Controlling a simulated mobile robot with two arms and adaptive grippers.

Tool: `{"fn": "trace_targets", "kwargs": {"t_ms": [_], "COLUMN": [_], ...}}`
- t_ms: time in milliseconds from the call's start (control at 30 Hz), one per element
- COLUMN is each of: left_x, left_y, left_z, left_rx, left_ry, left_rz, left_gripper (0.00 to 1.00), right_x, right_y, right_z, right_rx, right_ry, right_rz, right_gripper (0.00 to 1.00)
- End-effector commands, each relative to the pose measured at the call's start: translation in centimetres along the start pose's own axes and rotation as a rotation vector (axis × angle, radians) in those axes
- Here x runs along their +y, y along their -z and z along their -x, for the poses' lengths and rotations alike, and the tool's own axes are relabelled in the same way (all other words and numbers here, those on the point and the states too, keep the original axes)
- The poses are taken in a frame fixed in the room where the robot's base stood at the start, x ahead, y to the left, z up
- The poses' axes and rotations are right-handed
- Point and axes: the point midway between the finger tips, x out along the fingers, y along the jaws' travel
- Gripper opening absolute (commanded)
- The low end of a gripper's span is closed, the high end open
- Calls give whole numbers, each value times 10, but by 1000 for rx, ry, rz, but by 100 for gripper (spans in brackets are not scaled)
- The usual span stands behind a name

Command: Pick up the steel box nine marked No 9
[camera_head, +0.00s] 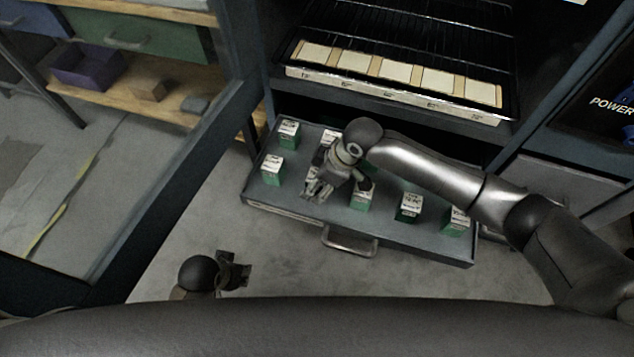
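Several small boxes with white printed tops and green sides stand in an open grey drawer (300,205). They include a back left box (289,133), a front left box (272,170), a middle box (361,200), a box right of it (410,207) and a right-end box (456,221). The labels are too small to read, so I cannot tell which is No 9. My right gripper (318,188) is over the drawer's left half, partly covering boxes there; its grip is unclear. My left gripper (236,271) is open and empty, low in front of the drawer.
The drawer has a front handle (349,243). Above it is a wire rack (400,40) with a row of pale tiles (398,72). The floor (300,275) before the drawer is clear.

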Motion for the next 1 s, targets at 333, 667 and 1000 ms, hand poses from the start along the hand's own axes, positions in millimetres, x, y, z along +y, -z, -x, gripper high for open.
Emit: {"fn": "trace_targets", "kwargs": {"t_ms": [333, 667, 1000], "left_x": [0, 0, 0], "left_y": [2, 2, 2], "left_z": [5, 5, 5], "left_rx": [2, 2, 3], "left_ry": [1, 0, 0], "left_rz": [0, 0, 0], "left_gripper": [40, 40, 40], "right_x": [0, 0, 0], "right_y": [1, 0, 1], "right_z": [-5, -5, -4], "right_rx": [1, 1, 3], "right_ry": [0, 0, -1], "right_rz": [1, 1, 1], "right_gripper": [66, 25, 7]}}
